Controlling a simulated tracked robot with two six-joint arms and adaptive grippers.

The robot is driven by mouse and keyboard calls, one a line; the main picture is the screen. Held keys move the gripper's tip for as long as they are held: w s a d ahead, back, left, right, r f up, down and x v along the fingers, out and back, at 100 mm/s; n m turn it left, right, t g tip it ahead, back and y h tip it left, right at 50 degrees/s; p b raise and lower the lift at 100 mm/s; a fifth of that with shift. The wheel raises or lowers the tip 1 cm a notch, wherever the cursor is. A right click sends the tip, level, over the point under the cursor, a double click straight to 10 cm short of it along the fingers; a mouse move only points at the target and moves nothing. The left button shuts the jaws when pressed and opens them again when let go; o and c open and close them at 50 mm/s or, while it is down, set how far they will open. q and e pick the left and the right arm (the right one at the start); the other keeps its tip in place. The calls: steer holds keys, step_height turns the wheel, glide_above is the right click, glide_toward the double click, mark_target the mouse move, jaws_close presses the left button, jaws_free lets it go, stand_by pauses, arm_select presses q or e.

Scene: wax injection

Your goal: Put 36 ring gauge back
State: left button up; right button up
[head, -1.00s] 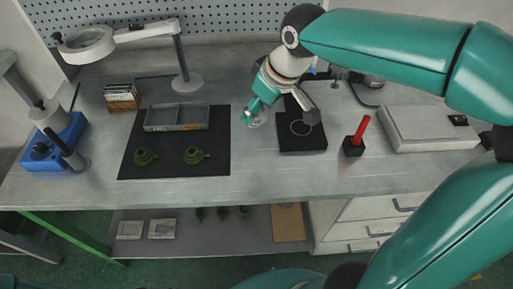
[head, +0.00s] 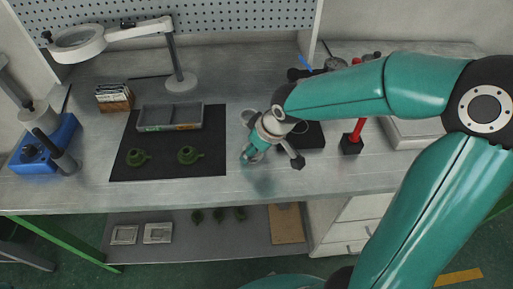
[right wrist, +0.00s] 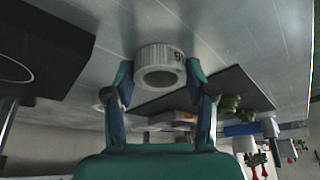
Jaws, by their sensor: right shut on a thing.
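My right gripper (head: 251,156) is low over the bench, between the dark mat and the black square stand. In the right wrist view its two fingers (right wrist: 160,88) are shut on a light grey ring gauge (right wrist: 160,66). The ring shows an open bore and a marking on its side, only partly readable. In the head view the fingers largely hide the ring. The black stand (head: 313,136) is partly covered by my right arm; its top with a thin circle outline shows in the right wrist view (right wrist: 14,70). My left gripper is not in view.
The dark mat (head: 120,170) holds a grey tray (head: 170,127) and two green parts (head: 188,155). A magnifier lamp (head: 180,80) stands behind. A red-handled tool (head: 357,130) stands right of the stand. The bench front between mat and stand is clear.

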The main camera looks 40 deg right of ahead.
steer(key=shift+r, duration=0.1)
steer(key=o, duration=1.3)
steer(key=p+v, duration=0.1)
steer(key=v, duration=1.1)
steer(key=shift+a, duration=0.1)
